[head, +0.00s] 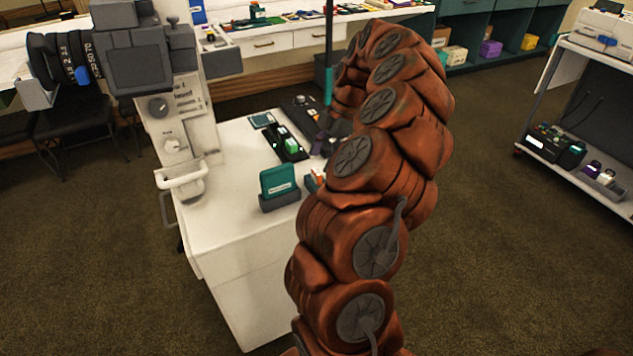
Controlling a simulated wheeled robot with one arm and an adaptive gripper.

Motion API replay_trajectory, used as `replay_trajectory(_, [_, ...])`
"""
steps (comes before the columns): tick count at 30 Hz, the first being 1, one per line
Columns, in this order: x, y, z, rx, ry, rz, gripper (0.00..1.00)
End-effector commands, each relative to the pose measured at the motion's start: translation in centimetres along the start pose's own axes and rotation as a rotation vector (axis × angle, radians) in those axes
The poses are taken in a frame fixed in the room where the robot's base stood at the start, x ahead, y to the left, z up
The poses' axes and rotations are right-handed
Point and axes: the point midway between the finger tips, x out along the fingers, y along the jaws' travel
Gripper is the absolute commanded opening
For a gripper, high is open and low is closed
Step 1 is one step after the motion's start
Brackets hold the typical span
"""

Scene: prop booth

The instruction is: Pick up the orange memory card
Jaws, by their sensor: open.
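A small orange and white piece (312,182) stands on the white cabinet top (228,222), close to the left edge of my arm, which partly covers it. It may be the orange memory card, but it is too small to be sure. Another tiny orange spot shows on a dark flat item (299,104) farther back. My reddish-brown arm rises on the right of the cabinet and curls over at the top, toward the cabinet's far end.
A teal card in a grey stand (279,187) and a black tray with green and white pieces (287,148) share the cabinet top. A big camera-like machine (150,60) stands at its left. A white shelf cart (585,110) is at right. Open carpet lies between.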

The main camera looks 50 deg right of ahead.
Motion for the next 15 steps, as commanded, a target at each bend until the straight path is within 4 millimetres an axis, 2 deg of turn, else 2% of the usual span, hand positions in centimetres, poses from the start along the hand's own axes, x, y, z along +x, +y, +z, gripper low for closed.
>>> replay_trajectory(9, [3.8, 0.1, 0.4, 0.000, 0.002, -0.001, 0.69])
replay_trajectory(15, [4.3, 0.2, 0.4, 0.000, 0.000, 0.002, 0.69])
